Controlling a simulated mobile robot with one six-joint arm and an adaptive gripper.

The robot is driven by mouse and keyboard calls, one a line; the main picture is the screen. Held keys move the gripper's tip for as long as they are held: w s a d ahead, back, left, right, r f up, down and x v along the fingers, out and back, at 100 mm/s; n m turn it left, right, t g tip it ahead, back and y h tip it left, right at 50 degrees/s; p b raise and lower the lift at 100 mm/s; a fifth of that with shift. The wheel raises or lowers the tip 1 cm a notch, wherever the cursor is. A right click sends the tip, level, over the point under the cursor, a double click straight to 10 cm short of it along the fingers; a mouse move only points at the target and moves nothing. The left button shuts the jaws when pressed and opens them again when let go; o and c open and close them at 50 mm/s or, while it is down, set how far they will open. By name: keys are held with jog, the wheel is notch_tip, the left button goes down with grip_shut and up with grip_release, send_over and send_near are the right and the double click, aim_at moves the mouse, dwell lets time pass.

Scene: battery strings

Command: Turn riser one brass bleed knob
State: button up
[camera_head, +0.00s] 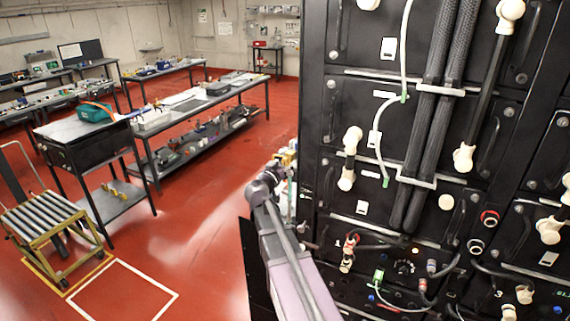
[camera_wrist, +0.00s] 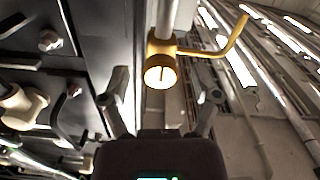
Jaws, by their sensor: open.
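My gripper (camera_wrist: 165,86) is open, with one finger on each side of the knob in the picture. Dark gaps show between the fingers and the knob; the depth between them is hard to tell. In the head view my arm hides most of the fitting and the riser.
Tall black battery racks (camera_head: 340,105) with handles, cables and white connectors stand close on the right. A long bench (camera_head: 200,103), a dark cabinet table (camera_head: 85,130) and a roller cart (camera_head: 42,217) stand to the left. Red floor between is clear.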

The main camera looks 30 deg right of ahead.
jog(key=v, duration=1.1)
jog(key=shift+s, duration=0.15)
jog(key=s+a+f+n+g+y+b, duration=0.1)
jog(key=s+f+g+y+b, duration=0.4)
jog(key=f, duration=0.7)
jog(key=s+a+f+n+g+b, duration=0.15)
jog(key=s+f+b, duration=0.25)
jog(key=f+b, duration=0.55)
jog(key=s+a+f+n+g+y+b, duration=0.2)
jog(key=a+f, duration=0.4)
jog(key=f, duration=0.3)
jog(key=s+a+f+n+g+y+b, duration=0.2)
jog(key=s+a+f+n+y+b, duration=0.2)
jog(key=s+f+y, duration=0.3)
notch_tip(320, 180, down, 3)
jog(key=shift+a+b, duration=0.75)
jog(key=shift+a, duration=0.15)
jog(key=shift+s+g, duration=0.15)
jog(key=shift+g, duration=0.1)
